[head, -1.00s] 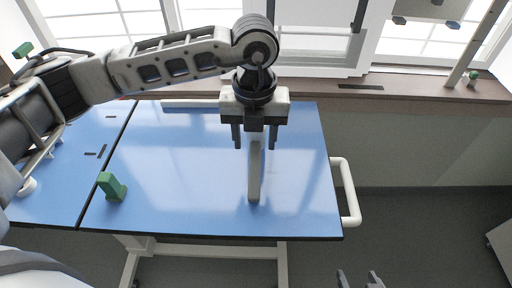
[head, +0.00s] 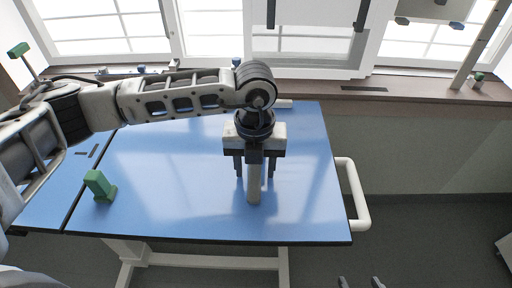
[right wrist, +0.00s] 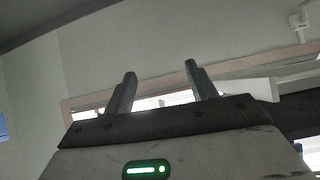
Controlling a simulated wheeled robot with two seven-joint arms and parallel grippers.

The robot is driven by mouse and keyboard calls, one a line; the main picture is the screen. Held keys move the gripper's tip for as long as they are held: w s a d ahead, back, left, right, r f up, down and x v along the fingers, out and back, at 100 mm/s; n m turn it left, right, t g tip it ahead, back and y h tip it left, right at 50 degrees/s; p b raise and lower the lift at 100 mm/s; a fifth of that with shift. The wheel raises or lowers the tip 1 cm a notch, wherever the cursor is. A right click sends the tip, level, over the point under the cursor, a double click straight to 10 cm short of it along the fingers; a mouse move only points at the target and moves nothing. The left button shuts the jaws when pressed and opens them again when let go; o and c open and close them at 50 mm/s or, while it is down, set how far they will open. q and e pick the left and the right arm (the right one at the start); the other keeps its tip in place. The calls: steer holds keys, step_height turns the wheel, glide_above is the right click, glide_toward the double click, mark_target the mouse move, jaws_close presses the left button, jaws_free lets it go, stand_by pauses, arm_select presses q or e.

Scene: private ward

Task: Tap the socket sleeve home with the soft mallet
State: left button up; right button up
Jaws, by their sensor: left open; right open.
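A pale beige bar (head: 254,190), which looks like the mallet's handle, lies or stands on the blue table (head: 180,215) with its near end toward me. My left gripper (head: 255,172) is open above it, with one finger on each side of the bar. The bar's far end is hidden under the gripper, and no mallet head can be made out. A green block-like piece (head: 98,186) stands on the table at the left; I cannot tell whether it is the socket sleeve. My right gripper (head: 361,283) is open and empty at the bottom edge; the right wrist view shows its two fingers apart (right wrist: 160,85).
A white rail (head: 357,195) sticks out from the table's right side. A seam crosses the table at the left. The window sill (head: 410,95) runs behind it, with a small green item (head: 479,78) at the right.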

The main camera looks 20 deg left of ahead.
mark_target(255, 169)
arm_select(q)
jaws_close()
steer(key=shift+r, duration=0.1)
steer(key=shift+s+d+r+p, duration=0.1)
steer(key=shift+s+r+p, duration=0.15)
steer(key=shift+r+p, duration=0.35)
steer(key=shift+s+d+r+p, duration=0.15)
steer(key=shift+r+p, duration=0.25)
steer(key=shift+r, duration=0.45)
steer(key=shift+s+a+r+p, duration=0.1)
steer(key=shift+s+r+p, duration=0.2)
steer(key=shift+r+p, duration=0.3)
steer(key=shift+r, duration=0.3)
